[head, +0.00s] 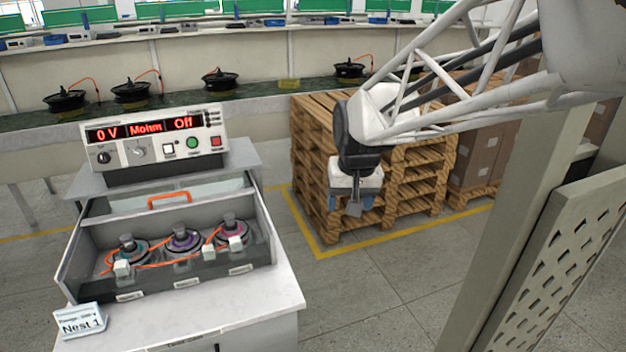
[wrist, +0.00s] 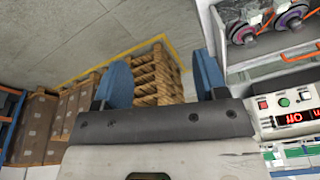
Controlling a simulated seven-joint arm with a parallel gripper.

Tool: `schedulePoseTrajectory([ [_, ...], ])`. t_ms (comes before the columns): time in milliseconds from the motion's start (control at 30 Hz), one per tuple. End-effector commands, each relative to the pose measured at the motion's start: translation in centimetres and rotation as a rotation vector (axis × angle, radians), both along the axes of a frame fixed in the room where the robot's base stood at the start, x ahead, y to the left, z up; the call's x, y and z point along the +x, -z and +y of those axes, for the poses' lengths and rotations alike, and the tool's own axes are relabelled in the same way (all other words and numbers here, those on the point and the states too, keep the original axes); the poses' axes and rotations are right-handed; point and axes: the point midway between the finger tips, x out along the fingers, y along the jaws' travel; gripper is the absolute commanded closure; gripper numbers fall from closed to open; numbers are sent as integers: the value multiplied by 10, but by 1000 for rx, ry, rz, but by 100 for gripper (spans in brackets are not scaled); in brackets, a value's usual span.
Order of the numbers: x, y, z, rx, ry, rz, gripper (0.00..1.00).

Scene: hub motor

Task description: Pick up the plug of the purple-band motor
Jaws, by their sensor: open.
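The purple-band motor (head: 183,241) sits in the middle of three motors in the open drawer box, in the head view. Orange cables and small white plugs lie along the front of the motors. A white plug (head: 208,252) lies right of the purple-band motor; I cannot tell for certain that its cable is that motor's. Another white plug (head: 122,268) is at the left motor, and one (head: 235,242) is at the right, pink-band motor (head: 232,231). My gripper (head: 355,202) hangs right of the box, well apart from it, open and empty. Its blue fingers show in the wrist view (wrist: 162,82).
A tester (head: 155,143) with a red display stands behind the box, which has an orange handle (head: 169,200). A "Nest 1" sign (head: 80,320) stands front left. Stacked wooden pallets (head: 420,170) are behind my gripper. The floor between box and pallets is clear.

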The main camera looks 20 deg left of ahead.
Motion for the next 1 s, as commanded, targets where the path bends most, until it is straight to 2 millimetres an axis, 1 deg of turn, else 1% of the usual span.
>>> schedulePoseTrajectory([
  [33,3,3,19,-5,-14,7,34],
  [233,11,14,86,-18,-47,27,34],
  [367,12,22,131,-28,-69,40,34],
  [400,12,25,146,-30,-75,43,34],
  [533,9,37,192,-41,-96,54,34],
  [767,-7,60,274,-61,-136,74,34],
  [900,-22,77,324,-75,-159,85,34],
  [967,-29,85,345,-81,-168,90,34],
  [1000,-35,90,360,-85,-175,92,34],
])
